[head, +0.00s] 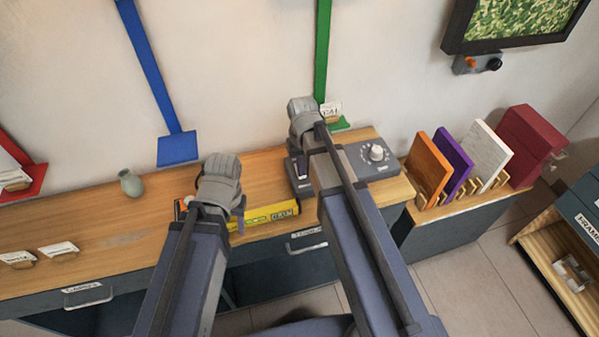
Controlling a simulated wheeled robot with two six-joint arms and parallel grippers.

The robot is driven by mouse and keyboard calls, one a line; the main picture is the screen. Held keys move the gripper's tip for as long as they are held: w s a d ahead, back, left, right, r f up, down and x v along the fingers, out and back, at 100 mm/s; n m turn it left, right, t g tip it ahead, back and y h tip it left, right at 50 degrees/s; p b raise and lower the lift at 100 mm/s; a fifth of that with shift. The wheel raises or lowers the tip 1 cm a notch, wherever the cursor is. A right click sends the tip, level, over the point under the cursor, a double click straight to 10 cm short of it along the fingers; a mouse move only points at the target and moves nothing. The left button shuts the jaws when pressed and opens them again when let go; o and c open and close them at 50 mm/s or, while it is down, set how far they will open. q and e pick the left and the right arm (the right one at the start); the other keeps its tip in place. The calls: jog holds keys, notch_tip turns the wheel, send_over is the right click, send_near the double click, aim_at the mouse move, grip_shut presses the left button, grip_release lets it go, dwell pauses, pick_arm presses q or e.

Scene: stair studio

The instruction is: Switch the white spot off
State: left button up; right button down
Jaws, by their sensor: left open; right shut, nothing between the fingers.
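No lamp that I can make out as the white spot is in view. A grey control box (367,168) with a round white dial knob (376,152) stands on the wooden counter. A dark part with a small light patch (301,169) shows at its left, partly hidden by my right arm. My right gripper (303,112) is shut and empty, above the back of the counter near the green strip; its fingertips are hard to make out. My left gripper (218,178) is open and empty above the counter, left of the box, and its fingers are mostly hidden.
A yellow box (262,216) lies beside my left gripper. Coloured panels (428,168) stand in a rack at right. A small wall unit (477,64) with orange and black knobs hangs below the framed picture.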

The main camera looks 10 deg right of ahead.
pick_arm(q)
notch_tip(320, 180, up, 7)
jog(key=p, duration=0.7)
pick_arm(e)
notch_tip(320, 180, up, 7)
pick_arm(q)
jog(key=shift+f, duration=0.1)
pick_arm(e)
jog(key=s+a+n+h, duration=0.1)
jog(key=s+a+n, duration=0.2)
jog(key=s+a, duration=0.7)
jog(key=s, duration=0.4)
jog(key=shift+s+a, duration=0.2)
jog(key=shift+a, duration=0.05)
